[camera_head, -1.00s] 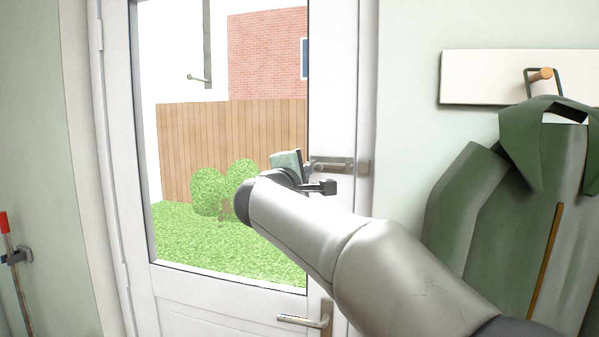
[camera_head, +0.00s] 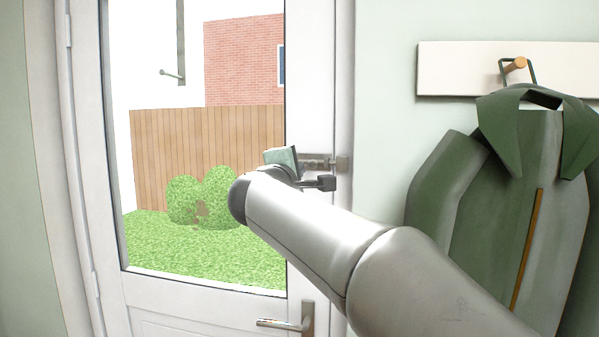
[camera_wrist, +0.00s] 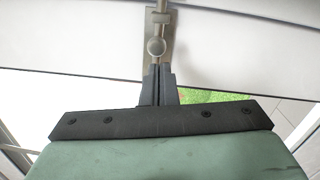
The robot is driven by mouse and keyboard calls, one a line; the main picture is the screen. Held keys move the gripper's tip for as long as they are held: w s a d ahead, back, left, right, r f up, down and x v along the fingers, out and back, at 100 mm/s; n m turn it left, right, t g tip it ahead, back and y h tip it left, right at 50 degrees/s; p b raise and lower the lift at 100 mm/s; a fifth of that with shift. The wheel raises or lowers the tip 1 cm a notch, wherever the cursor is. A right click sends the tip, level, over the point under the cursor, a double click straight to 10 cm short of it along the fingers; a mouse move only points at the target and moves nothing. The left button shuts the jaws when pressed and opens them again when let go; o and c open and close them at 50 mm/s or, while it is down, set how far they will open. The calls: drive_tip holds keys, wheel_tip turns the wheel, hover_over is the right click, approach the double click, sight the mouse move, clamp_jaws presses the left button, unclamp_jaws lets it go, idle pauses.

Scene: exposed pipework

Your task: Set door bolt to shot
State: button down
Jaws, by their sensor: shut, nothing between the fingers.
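The door bolt (camera_head: 316,161) is a metal slide on a plate at the right edge of the white door, partly hidden behind my gripper in the head view. Its keeper (camera_head: 343,163) is on the door frame just to the right. In the wrist view the bolt's round knob (camera_wrist: 156,47) stands out from the plate, with the rod running up from it. My gripper (camera_wrist: 158,70) is shut and empty, its dark fingertips just below the knob. I cannot tell whether they touch it, or how far the rod enters the keeper.
A lever door handle (camera_head: 287,322) is lower on the white door (camera_head: 200,292), below my arm. The door's large glass pane shows a garden.

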drive_tip(key=s+a+f+b, duration=0.1)
drive_tip(key=s+a+b, duration=0.2)
drive_tip(key=s, duration=0.7)
drive_tip(key=shift+a, duration=1.15)
drive_tip(key=shift+f, duration=0.1)
